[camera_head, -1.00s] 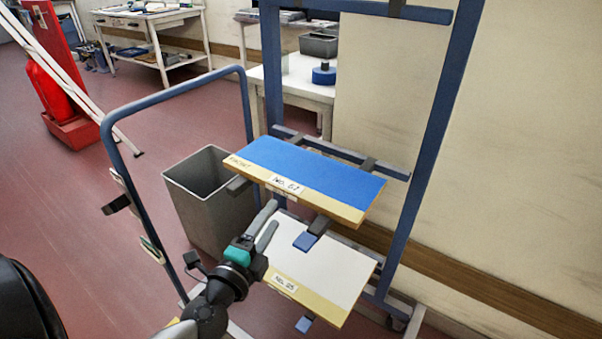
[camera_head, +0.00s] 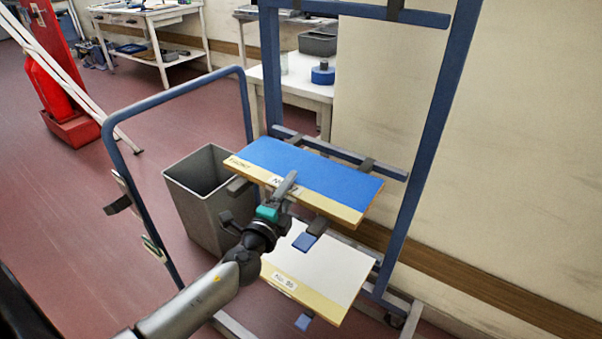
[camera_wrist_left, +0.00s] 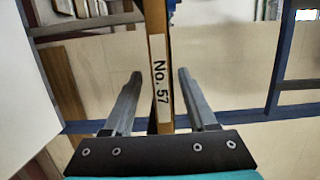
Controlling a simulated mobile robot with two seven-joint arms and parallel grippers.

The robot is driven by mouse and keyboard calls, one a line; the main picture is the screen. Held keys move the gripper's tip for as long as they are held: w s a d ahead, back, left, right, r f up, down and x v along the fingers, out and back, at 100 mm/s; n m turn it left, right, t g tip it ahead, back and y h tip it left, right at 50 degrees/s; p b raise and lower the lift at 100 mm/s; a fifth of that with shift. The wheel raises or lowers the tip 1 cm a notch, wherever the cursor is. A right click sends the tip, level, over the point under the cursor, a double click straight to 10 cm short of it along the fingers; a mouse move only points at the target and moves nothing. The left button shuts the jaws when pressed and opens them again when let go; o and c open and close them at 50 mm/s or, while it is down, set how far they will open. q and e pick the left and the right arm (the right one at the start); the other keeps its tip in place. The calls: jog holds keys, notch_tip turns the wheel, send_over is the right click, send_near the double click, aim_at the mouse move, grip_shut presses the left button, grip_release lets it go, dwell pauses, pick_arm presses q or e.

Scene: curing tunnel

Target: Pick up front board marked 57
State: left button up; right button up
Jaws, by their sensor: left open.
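The front board marked 57 (camera_head: 310,168) has a blue top and a tan front edge. It lies on the upper arms of a blue rack, and its label is partly hidden by my left gripper (camera_head: 284,188). In the left wrist view the board's edge with the label "No. 57" (camera_wrist_left: 160,85) stands between the two fingers of my left gripper (camera_wrist_left: 160,75). The fingers are open, one on each side, with gaps showing near both. My right gripper is not in view.
A white board (camera_head: 330,262) lies on the rack's lower arms, below the blue one. The blue rack frame (camera_head: 432,145) stands by the wall. A grey bin (camera_head: 185,205) and a blue tube rail (camera_head: 113,165) stand to the left. Open red floor lies farther left.

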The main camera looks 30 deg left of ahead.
aim_at(298, 177)
pick_arm(q)
jog(key=shift+w+a+r, duration=0.1)
jog(key=shift+w+a, duration=0.05)
jog(key=shift+w, duration=1)
jog(key=shift+w+a+r, duration=0.1)
jog(key=shift+w+a, duration=0.05)
jog(key=shift+w, duration=0.95)
grip_shut()
